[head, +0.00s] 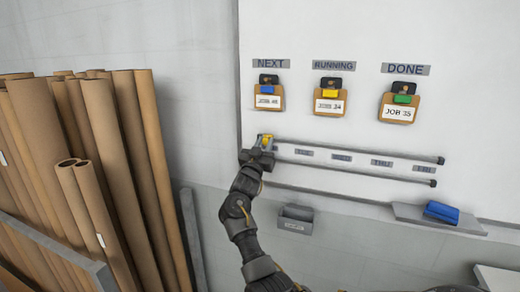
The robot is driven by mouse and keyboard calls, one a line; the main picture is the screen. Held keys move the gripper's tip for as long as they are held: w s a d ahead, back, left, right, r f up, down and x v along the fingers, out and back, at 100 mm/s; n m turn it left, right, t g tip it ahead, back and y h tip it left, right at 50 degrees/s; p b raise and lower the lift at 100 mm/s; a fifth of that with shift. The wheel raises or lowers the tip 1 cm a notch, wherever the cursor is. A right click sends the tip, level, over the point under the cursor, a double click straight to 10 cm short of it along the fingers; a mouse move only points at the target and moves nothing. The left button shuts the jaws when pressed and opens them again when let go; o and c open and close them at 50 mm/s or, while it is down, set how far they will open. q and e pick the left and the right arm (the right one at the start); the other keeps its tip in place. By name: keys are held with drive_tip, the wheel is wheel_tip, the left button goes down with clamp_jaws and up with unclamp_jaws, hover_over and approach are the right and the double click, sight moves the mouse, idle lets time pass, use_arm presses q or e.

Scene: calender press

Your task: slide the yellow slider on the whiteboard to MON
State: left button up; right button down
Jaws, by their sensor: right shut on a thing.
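The whiteboard (340,30) fills the upper right of the head view. Low on it a track of two dark rails (360,152) runs left to right, with black end knobs on the right. The yellow slider (266,139) is at the left end of this track. My right gripper (263,146) is shut on the slider and hides its lower part and the left rail ends. Small grey labels (341,157) sit in a row between the rails. Their lettering is too small to read surely, so I cannot tell which is MON. My left gripper is not in view.
Job cards on clips hang above, under NEXT (270,63), RUNNING and DONE. A ledge (420,217) with a blue eraser (442,212) is below right. A small grey bin (296,218) hangs below the track. Tall cardboard tubes (110,150) stand left. The track right of the slider looks clear.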

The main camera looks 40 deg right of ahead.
drive_tip(key=shift+w+a, duration=0.1)
drive_tip(key=shift+a, duration=0.05)
drive_tip(key=c, duration=1.5)
unclamp_jaws()
drive_tip(key=o, duration=0.3)
drive_tip(key=shift+w, duration=0.15)
drive_tip(key=shift+s+f, duration=0.1)
drive_tip(key=shift+s, duration=0.1)
drive_tip(key=shift+s+a+f, duration=0.2)
drive_tip(key=shift+a+f, duration=0.05)
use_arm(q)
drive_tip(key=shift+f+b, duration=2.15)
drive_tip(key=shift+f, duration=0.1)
use_arm(e)
drive_tip(key=shift+v, duration=4.95)
